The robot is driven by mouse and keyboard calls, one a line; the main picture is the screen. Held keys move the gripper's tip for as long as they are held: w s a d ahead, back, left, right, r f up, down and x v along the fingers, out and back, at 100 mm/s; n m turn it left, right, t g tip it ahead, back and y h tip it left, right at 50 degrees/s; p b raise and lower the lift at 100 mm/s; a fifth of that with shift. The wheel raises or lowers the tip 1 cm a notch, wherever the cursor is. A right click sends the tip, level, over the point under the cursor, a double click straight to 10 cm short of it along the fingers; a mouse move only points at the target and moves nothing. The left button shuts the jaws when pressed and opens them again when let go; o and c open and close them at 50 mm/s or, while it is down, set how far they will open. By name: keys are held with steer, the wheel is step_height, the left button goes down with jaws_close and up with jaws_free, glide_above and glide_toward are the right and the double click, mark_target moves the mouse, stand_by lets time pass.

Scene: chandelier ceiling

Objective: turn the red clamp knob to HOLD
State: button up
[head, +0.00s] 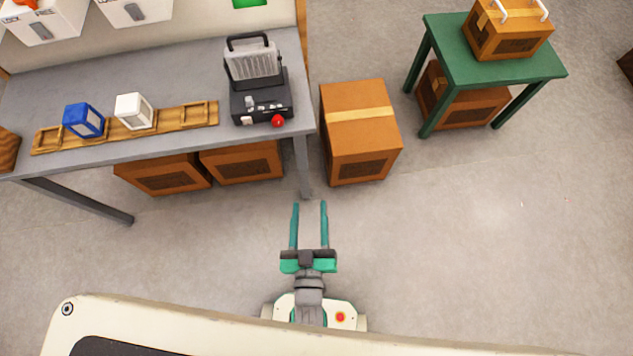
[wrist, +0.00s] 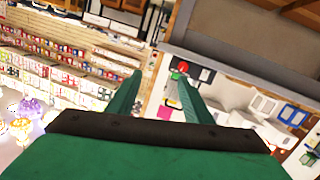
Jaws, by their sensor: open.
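The red clamp knob (head: 278,121) is on the front right of a dark grey device (head: 262,99) with a light ribbed block and black handle on top. The device stands at the right end of the grey workbench. A red spot, likely the knob, shows in the wrist view (wrist: 182,67), beyond my fingers. My gripper (head: 310,204) is open and empty, with two green fingers pointing toward the bench, short of the device and apart from it. It also shows in the wrist view (wrist: 162,75). The HOLD mark and the knob's setting are too small to read.
A wooden rack (head: 110,133) with a blue block (head: 84,120) and a white block (head: 134,111) lies on the bench (head: 200,67). A cardboard box (head: 361,150) stands right of the bench. A green table (head: 490,62) is farther right.

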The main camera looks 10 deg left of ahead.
steer(key=shift+m+h, duration=0.6)
steer(key=shift+m, duration=0.2)
steer(key=shift+s+d+r, duration=0.3)
steer(key=shift+s+d, duration=0.1)
steer(key=shift+s, duration=0.45)
steer(key=shift+s+d+r, duration=0.3)
steer(key=shift+s+d, duration=0.15)
steer(key=shift+s, duration=0.35)
steer(key=shift+s+d+r, duration=0.3)
steer(key=shift+s+d, duration=0.1)
steer(key=shift+s, duration=0.45)
